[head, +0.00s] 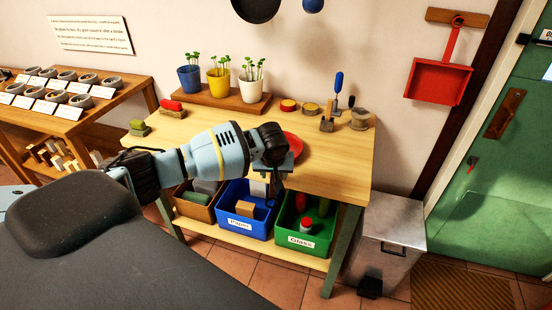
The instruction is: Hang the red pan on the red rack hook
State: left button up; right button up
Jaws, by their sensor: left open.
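A red round thing, likely the red pan (294,146), lies on the wooden table (345,160), partly hidden behind my left gripper. My left gripper (276,188) is open and points down at the table's front edge, in front of the red thing. Whether it touches the red thing I cannot tell. A black pan (257,8) and a blue thing (312,5) hang at the top edge of the view, cut off. No red rack hook shows. My right gripper is not in view.
Three potted plants (221,82) stand on a board at the table's back. Small tools (328,118) stand at its right. Blue (233,228) and green (300,238) bins sit below. A red dustpan (438,82) hangs on the right wall. A metal bin (388,232) stands beside the table.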

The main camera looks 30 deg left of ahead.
pick_arm(q)
jog(key=shift+c, duration=0.2)
grip_shut()
jog(key=shift+r, duration=0.1)
